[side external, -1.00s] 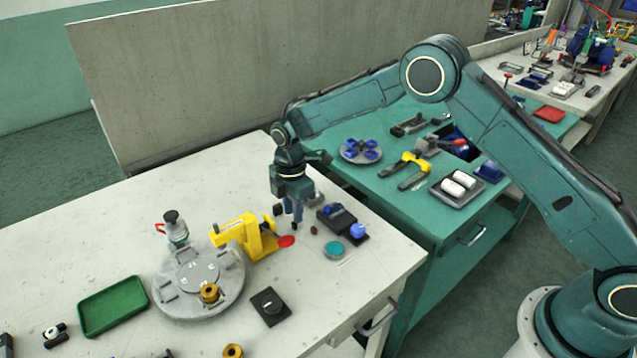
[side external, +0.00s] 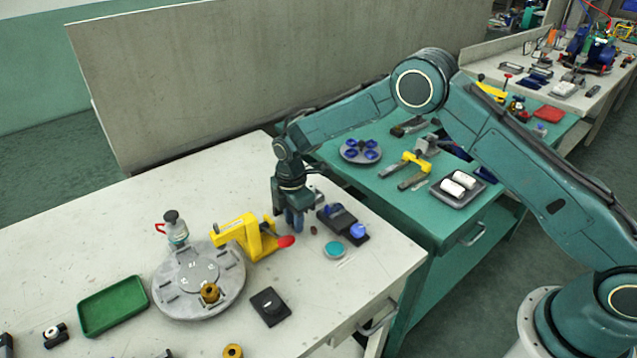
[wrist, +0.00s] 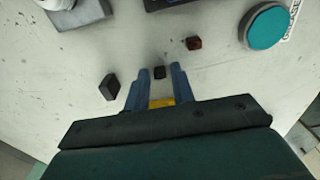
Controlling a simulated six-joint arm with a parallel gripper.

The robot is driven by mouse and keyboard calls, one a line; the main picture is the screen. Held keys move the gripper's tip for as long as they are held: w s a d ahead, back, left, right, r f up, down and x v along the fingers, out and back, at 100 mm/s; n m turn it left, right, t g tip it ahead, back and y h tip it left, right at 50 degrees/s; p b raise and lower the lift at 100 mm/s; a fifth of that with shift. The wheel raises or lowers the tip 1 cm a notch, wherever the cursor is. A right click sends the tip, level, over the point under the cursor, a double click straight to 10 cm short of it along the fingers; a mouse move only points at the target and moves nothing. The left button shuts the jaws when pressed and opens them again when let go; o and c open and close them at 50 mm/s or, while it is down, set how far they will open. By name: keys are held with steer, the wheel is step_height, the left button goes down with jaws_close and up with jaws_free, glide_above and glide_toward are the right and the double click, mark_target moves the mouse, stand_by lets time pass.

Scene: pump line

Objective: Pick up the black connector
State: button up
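My gripper (wrist: 161,74) points down at the white bench, its two blue fingers apart. It also shows in the side view (side external: 294,231), low over the bench beside the yellow clamp. A small black block (wrist: 160,72), which looks like the black connector, lies between the fingertips in the wrist view, with narrow gaps at its sides. A larger black block (wrist: 110,87) lies left of the fingers, and a small dark red-brown block (wrist: 193,43) lies ahead and right. I cannot make out the black connector in the side view, where the gripper covers that spot.
The yellow clamp (side external: 237,231) with a red handle tip stands close left of my gripper. A teal disc (side external: 334,249) and a dark fixture with blue parts (side external: 343,220) are to the right. The round grey plate (side external: 226,290) and green tray (side external: 113,304) are farther left.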

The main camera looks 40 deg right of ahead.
jaws_close()
steer(key=shift+r, duration=0.75)
stand_by(0.9)
steer(key=shift+r, duration=2.1)
